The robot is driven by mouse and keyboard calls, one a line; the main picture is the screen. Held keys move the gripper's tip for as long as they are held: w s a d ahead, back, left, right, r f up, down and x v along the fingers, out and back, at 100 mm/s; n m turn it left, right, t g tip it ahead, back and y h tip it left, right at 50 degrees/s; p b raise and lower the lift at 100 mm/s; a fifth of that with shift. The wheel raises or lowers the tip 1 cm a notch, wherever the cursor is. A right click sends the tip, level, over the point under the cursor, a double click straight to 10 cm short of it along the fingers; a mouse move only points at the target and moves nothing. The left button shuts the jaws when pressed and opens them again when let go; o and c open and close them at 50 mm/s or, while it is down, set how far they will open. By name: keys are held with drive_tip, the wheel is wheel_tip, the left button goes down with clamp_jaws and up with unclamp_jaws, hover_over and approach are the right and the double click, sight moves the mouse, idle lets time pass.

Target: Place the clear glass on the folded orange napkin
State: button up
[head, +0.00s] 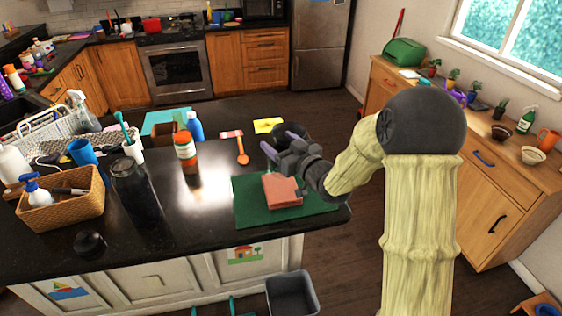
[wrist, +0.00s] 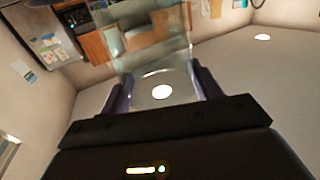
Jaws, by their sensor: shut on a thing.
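The folded orange napkin (head: 282,190) lies on a green mat (head: 248,212) near the right end of the dark counter. My gripper (head: 281,145) is above and just behind the napkin in the head view, its purple fingers pointing up and left. In the wrist view my gripper (wrist: 160,82) has the clear glass (wrist: 155,45) between its fingers and is shut on it. The glass is see-through and hard to make out in the head view. It is apart from the napkin.
An orange-capped bottle (head: 186,153), an orange spoon (head: 242,150) and a yellow paper (head: 268,125) are on the counter. A wicker basket (head: 62,212) and a dark canister (head: 136,190) stand left. The counter in front of the bottle is clear.

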drive_tip(key=shift+f, duration=0.6)
drive_tip(key=shift+w+d, duration=0.1)
